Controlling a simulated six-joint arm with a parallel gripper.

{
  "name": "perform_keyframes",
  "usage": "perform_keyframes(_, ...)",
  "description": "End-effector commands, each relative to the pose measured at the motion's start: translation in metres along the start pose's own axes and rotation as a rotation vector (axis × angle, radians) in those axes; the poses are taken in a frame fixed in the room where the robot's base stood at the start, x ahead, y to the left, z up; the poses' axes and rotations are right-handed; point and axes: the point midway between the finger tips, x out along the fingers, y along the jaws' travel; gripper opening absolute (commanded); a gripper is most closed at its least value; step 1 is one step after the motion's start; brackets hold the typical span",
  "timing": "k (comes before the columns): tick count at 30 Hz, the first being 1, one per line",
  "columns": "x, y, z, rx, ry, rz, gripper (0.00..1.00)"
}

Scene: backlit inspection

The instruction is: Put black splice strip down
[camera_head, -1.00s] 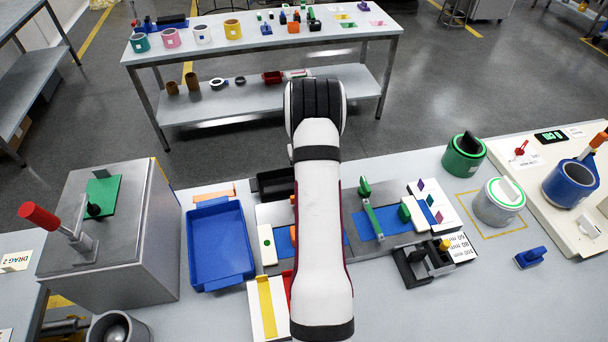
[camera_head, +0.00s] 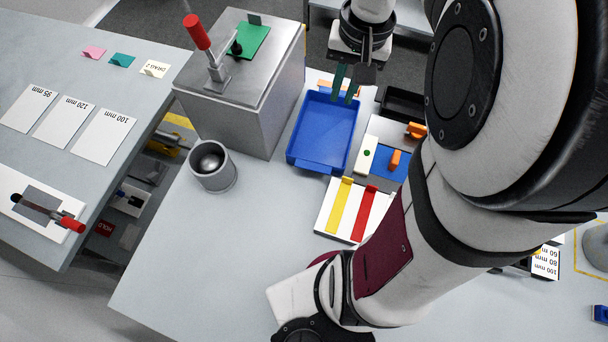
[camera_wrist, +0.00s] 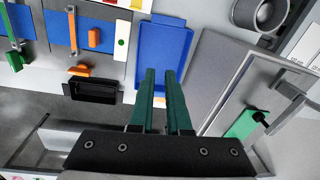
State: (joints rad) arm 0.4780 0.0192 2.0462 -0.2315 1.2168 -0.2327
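My gripper (camera_head: 345,98) is over the far end of the blue tray (camera_head: 312,160). Its two dark green fingers (camera_wrist: 160,72) point down toward the tray in the wrist view, with a narrow gap between them. Blue tray floor shows through the gap and I see nothing held. I cannot make out a black splice strip in any view. The blue tray (camera_wrist: 181,40) looks empty where it is not covered by the fingers.
A black bin (camera_wrist: 95,91) stands beside the tray, its inside dark. A white board with a yellow strip (camera_head: 340,205) and a red strip (camera_head: 364,212) lies in front. A grey box (camera_head: 240,110) with a red-handled lever stands left. A grey cup (camera_head: 213,178) holds a ball.

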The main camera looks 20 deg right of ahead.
Motion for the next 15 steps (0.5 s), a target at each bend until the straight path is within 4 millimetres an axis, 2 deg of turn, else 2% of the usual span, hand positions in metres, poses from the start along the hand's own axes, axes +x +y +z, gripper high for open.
perform_keyframes(1,-0.007,-0.027,0.053,-0.05,-0.022,-0.015,0.15)
perform_keyframes(3,-0.007,-0.043,0.122,-0.09,-0.065,-0.028,0.15)
perform_keyframes(6,0.001,-0.042,0.187,-0.127,-0.112,-0.033,0.15)
perform_keyframes(9,0.007,-0.037,0.214,-0.141,-0.135,-0.032,0.15)
perform_keyframes(15,0.008,-0.036,0.217,-0.14,-0.14,-0.03,0.15)
